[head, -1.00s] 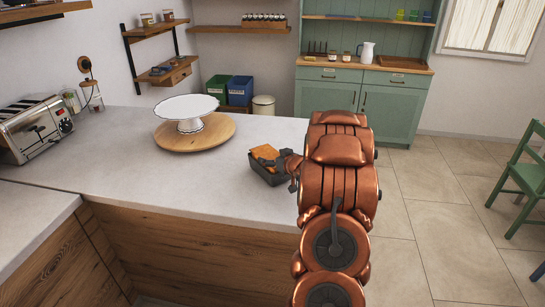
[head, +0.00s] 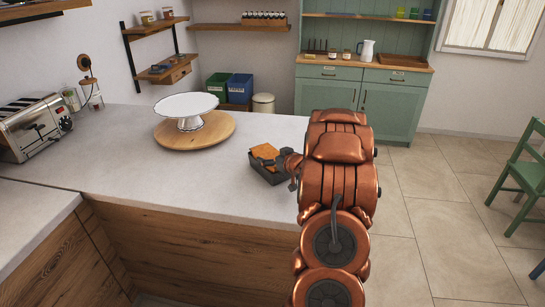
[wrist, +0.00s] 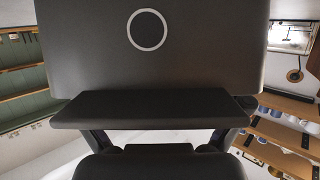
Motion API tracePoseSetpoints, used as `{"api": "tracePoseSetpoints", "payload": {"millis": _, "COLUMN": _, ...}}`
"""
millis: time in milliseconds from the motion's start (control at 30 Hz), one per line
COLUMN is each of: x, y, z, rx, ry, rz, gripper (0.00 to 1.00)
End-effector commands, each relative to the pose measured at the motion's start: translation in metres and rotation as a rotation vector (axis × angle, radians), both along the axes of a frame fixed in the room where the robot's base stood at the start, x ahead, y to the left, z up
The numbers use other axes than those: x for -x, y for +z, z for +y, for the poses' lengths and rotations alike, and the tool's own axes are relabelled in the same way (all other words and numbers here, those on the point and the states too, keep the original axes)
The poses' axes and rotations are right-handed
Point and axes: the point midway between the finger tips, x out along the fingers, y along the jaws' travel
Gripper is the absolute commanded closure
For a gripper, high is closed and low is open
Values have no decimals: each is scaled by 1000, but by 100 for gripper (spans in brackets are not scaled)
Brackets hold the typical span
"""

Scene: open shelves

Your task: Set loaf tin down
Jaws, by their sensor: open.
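The dark grey loaf tin (head: 268,175) is near the right end of the pale counter (head: 150,183) in the head view, with an orange-brown loaf (head: 265,152) showing in its top. It looks upright and seems to rest on the counter. My gripper (head: 286,161) is at the tin's right side, close to its rim. It is open, but whether a finger still touches the tin cannot be told. My copper arm hides the area to the right. In the wrist view, dark gripper parts fill the middle, and the tin cannot be made out for certain.
A white cake stand (head: 187,107) on a round wooden board (head: 195,134) stands to the left. A toaster (head: 32,128) is at the far left. The counter between the board and the tin is clear. A green cabinet (head: 362,98) and green chair (head: 522,175) are beyond.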

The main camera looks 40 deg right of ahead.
Motion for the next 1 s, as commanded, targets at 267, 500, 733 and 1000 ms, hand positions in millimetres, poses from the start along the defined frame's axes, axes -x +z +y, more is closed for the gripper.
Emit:
{"api": "tracePoseSetpoints", "payload": {"millis": 267, "x": 22, "y": 6, "z": 3, "rx": 1, "ry": -3, "rz": 1, "gripper": 0}}
{"api": "tracePoseSetpoints", "payload": {"millis": 500, "x": 53, "y": 16, "z": 10, "rx": 0, "ry": -2, "rz": 1, "gripper": 0}}
{"api": "tracePoseSetpoints", "payload": {"millis": 733, "x": 82, "y": 28, "z": 15, "rx": 3, "ry": -2, "rz": -2, "gripper": 0}}
{"api": "tracePoseSetpoints", "payload": {"millis": 1000, "x": 108, "y": 35, "z": 21, "rx": 1, "ry": -2, "rz": 1, "gripper": 0}}
